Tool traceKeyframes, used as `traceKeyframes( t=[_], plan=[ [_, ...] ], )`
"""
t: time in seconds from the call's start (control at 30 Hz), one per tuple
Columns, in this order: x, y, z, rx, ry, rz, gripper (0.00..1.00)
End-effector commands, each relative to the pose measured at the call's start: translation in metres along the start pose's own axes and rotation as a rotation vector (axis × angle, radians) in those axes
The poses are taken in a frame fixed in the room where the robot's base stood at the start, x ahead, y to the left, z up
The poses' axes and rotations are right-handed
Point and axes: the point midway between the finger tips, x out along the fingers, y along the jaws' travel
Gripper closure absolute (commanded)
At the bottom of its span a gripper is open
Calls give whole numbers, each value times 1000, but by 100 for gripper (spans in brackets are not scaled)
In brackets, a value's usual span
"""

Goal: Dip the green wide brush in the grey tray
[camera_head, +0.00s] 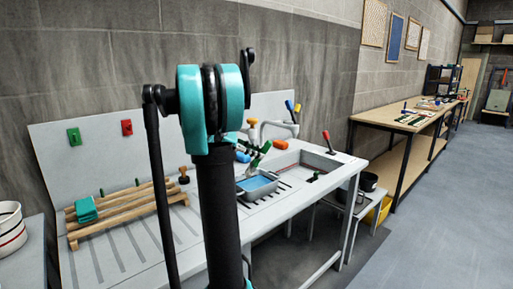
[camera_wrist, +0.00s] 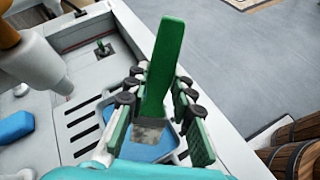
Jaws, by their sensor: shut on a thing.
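The green wide brush (camera_wrist: 163,65) is in my gripper (camera_wrist: 155,105), between its fingers, in the wrist view. A grey patch shows at the near end of its flat green part. The grey tray (camera_head: 246,198) with a blue inside stands on the slotted worktop in the head view. In the wrist view the tray's blue inside (camera_wrist: 140,151) shows below the brush and fingers. In the head view my arm hides part of the view, and the brush (camera_head: 264,148) shows just above the tray. Whether it touches the blue I cannot tell.
A sink (camera_head: 312,163) lies right of the tray, with a red-handled tool (camera_head: 328,140) at it. A tap (camera_head: 262,127) stands behind. A blue sponge-like block (camera_wrist: 15,127) lies left in the wrist view.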

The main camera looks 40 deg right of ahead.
Motion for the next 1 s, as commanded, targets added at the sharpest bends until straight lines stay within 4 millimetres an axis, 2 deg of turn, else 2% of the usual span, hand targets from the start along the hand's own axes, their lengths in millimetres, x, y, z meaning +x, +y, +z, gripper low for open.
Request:
traceKeyframes(
  t=[0.6,1.0],
  plan=[
    [25,-13,-46,0,0,0,100],
    [31,-16,-57,0,0,0,100]
  ],
)
